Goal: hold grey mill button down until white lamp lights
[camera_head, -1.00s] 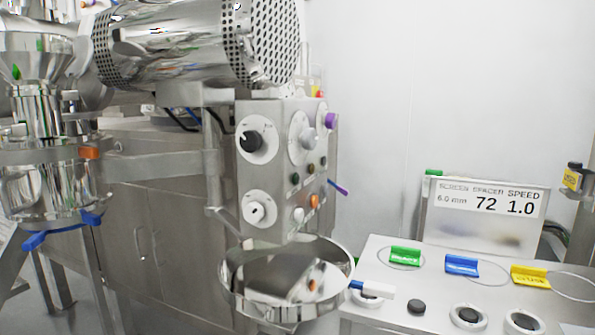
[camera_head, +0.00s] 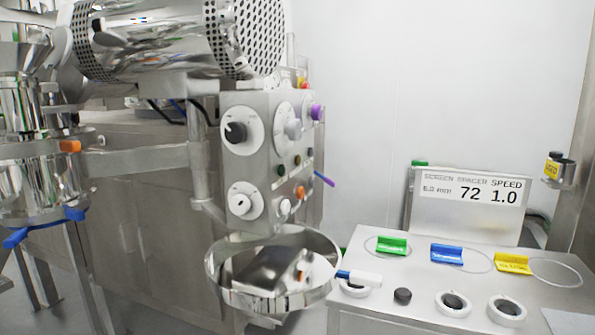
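The steel control box of the mill (camera_head: 258,170) hangs below a perforated drum near the middle of the view. Its angled face carries a row of small buttons: a dark green one (camera_head: 280,170), a small greyish one (camera_head: 297,160) and another dark one (camera_head: 309,155). Below them are a small white round part (camera_head: 285,206), which looks unlit, and an orange one (camera_head: 299,192). I cannot tell for sure which is the grey button or the white lamp. My gripper is not in view, and nothing is seen touching the panel.
A steel bowl (camera_head: 215,275) sits beneath the box. A purple lever (camera_head: 324,180) sticks out at its right. A bench (camera_head: 400,320) at right holds green, blue and yellow scoop-like pieces, a blue-white tool (camera_head: 360,277) and a sign (camera_head: 465,210). White wall fills the back.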

